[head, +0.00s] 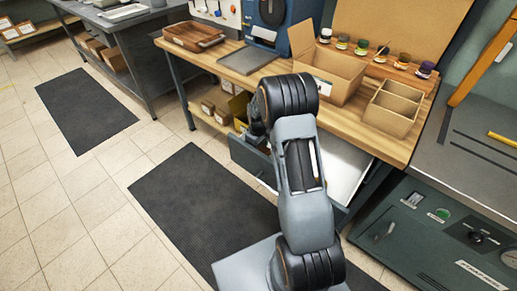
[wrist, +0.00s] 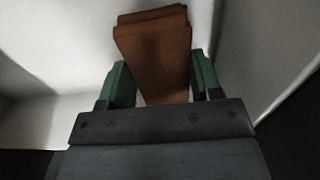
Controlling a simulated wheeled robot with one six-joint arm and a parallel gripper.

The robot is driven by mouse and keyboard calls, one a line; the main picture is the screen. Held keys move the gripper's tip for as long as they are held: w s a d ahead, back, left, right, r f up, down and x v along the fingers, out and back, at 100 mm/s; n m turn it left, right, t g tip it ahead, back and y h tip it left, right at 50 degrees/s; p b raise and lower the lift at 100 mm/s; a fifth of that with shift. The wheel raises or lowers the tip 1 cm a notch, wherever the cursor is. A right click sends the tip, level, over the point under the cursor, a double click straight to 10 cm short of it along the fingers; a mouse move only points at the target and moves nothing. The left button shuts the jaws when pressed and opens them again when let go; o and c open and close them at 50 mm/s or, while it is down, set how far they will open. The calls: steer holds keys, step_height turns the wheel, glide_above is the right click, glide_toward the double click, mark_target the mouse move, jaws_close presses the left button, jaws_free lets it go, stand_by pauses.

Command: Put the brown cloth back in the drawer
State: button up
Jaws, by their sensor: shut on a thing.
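The brown cloth (wrist: 153,35) is a folded, thick strip in the wrist view. It sits between the two green fingers of my gripper (wrist: 158,78), which is shut on it. Pale walls and floor of the drawer (wrist: 50,72) surround the cloth and fingers. I cannot tell whether the cloth touches the drawer floor. In the head view the drawer (head: 345,172) is pulled out under the wooden bench, with its white inside partly showing. My arm covers its middle, and the cloth and fingertips are hidden there.
The wooden bench (head: 222,60) above the drawer holds an open cardboard box (head: 330,68), a divided box (head: 393,106), several small jars and a wooden tray (head: 194,36). A grey cabinet (head: 440,222) stands at right. Dark mats (head: 200,195) lie on the open tiled floor at left.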

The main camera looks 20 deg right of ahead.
steer(key=shift+f, duration=0.5)
steer(key=shift+f, duration=0.1)
steer(key=o, duration=0.9)
steer(key=shift+f, duration=0.1)
step_height(320, 180, up, 12)
steer(key=p, duration=0.2)
steer(key=s+a+r+m+t, duration=0.2)
steer(key=s+a+r, duration=0.5)
steer(key=s+r, duration=0.3)
steer(key=s+a+r+m+t, duration=0.1)
steer(key=s+a+m, duration=0.2)
steer(key=s, duration=0.8)
steer(key=shift+s+a+r, duration=0.15)
steer(key=shift+s+a, duration=0.1)
steer(key=shift+s, duration=0.05)
steer(key=shift+r, duration=0.1)
